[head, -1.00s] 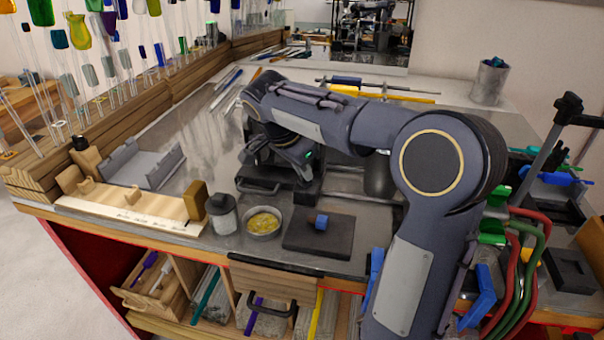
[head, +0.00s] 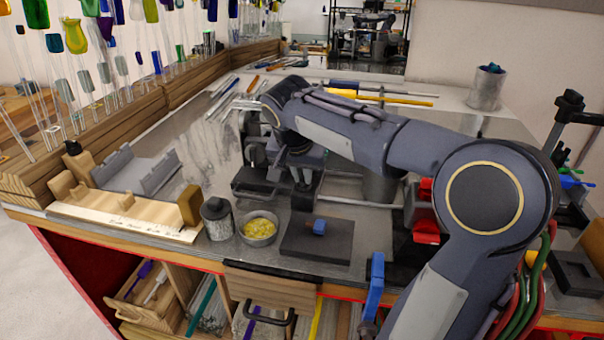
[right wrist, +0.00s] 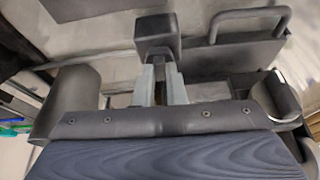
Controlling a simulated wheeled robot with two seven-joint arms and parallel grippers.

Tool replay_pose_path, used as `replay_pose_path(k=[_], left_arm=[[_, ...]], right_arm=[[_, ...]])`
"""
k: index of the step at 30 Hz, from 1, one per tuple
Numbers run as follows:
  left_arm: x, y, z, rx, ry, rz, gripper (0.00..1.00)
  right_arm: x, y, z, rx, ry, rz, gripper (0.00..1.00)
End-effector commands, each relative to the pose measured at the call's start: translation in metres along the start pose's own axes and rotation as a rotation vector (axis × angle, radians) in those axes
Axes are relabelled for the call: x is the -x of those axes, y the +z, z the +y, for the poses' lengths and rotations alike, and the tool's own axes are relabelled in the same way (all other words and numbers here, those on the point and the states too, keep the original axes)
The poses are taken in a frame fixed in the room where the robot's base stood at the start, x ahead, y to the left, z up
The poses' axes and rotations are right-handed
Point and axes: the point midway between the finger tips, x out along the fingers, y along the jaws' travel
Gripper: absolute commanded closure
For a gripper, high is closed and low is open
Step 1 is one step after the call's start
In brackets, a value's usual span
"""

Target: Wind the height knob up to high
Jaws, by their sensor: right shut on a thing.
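My right gripper (head: 303,172) reaches down over a dark device with a bar handle (head: 256,192) in the middle of the bench. In the right wrist view its two pale fingers (right wrist: 160,72) are closed on a dark, square-ended knob (right wrist: 157,36), which looks like the height knob. The fingers cover the knob's near part, and I see no high or low marking on it. In the head view the knob is too hidden by the gripper to make out. My left gripper is not in view.
A dark block with a blue piece (head: 319,227), a bowl of yellow bits (head: 260,228) and a grey jar (head: 217,218) stand in front. Glass rods hang at back left. A metal cup (head: 487,88) stands at back right.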

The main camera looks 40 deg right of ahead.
Motion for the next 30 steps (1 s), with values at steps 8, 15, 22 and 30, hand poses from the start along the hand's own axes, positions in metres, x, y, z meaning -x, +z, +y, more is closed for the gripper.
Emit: replay_pose_path(k=[8, 15, 22, 30], left_arm=[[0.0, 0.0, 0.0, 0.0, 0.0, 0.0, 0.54], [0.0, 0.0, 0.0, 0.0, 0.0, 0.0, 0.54], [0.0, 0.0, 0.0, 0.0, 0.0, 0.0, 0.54], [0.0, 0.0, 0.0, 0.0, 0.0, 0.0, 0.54]], right_arm=[[0.0, 0.0, 0.0, 0.003, -0.003, -0.002, 1.0], [0.0, 0.0, 0.0, 0.003, -0.002, -0.002, 0.73], [0.0, 0.0, 0.0, 0.002, -0.002, -0.001, 0.67], [0.019, -0.001, -0.001, 0.002, -0.006, 0.002, 0.67]])
